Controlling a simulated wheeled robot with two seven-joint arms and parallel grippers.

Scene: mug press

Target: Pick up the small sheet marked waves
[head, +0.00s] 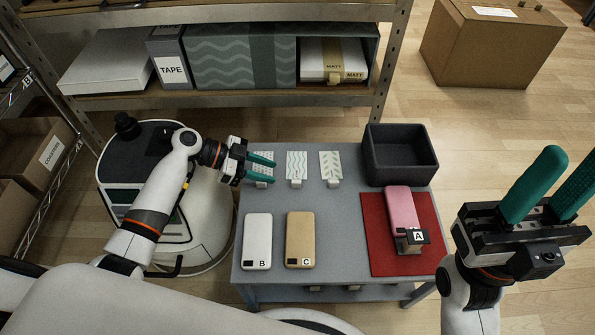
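The rightmost sheet (330,162) has a leaf-like pattern. My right gripper (553,183) is open and empty, raised at the right, beyond the table.
A dark open bin (400,178) stands at the table's back right. A red mat (385,258) holds a pink case (401,207) in a stand marked A. A white case B (257,240) and a tan case C (300,238) lie in front of the sheets. A shelf (240,100) stands behind.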

